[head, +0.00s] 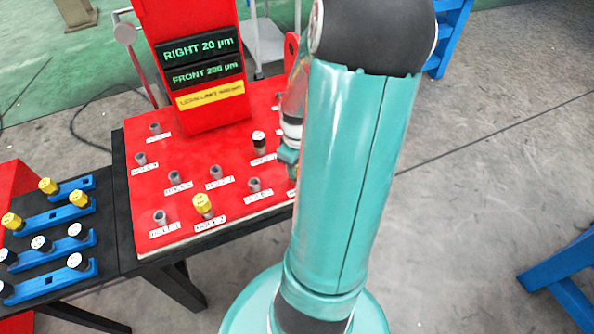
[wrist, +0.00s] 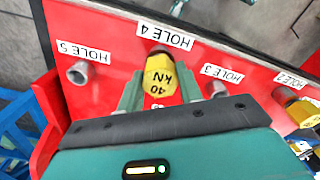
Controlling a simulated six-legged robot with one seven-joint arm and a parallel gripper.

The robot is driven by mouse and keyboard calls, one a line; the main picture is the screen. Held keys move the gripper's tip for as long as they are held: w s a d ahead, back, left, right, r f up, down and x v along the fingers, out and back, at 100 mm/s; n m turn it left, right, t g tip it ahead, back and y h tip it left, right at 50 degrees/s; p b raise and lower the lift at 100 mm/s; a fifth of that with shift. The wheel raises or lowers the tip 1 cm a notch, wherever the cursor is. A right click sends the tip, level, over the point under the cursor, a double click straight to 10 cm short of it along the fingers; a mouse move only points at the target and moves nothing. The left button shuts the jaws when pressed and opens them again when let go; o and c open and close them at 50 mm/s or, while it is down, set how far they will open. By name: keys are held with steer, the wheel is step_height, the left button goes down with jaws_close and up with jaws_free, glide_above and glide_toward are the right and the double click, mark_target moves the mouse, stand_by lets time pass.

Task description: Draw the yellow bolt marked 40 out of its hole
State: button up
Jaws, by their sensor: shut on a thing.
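The yellow bolt marked 40 kN (wrist: 159,76) is in the wrist view, at the grey sleeve (wrist: 161,50) below the HOLE 4 label (wrist: 165,36). I cannot tell how deep it sits in the hole. My gripper (wrist: 160,92) is shut on its yellow head, one teal finger on each side. In the head view my arm covers this bolt and most of the gripper. The red panel (head: 190,180) holds the holes. Another yellow bolt (head: 203,205) stands in it at HOLE 2 and shows at the right edge of the wrist view (wrist: 300,108).
Empty grey sleeves stand at HOLE 5 (wrist: 80,72) and HOLE 3 (wrist: 217,88). A black-and-white bolt (head: 258,139) stands near the panel's right side. Blue racks (head: 55,215) with yellow and white-topped bolts lie left. A red display tower (head: 190,30) rises behind.

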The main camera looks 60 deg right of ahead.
steer(key=shift+r, duration=2.8)
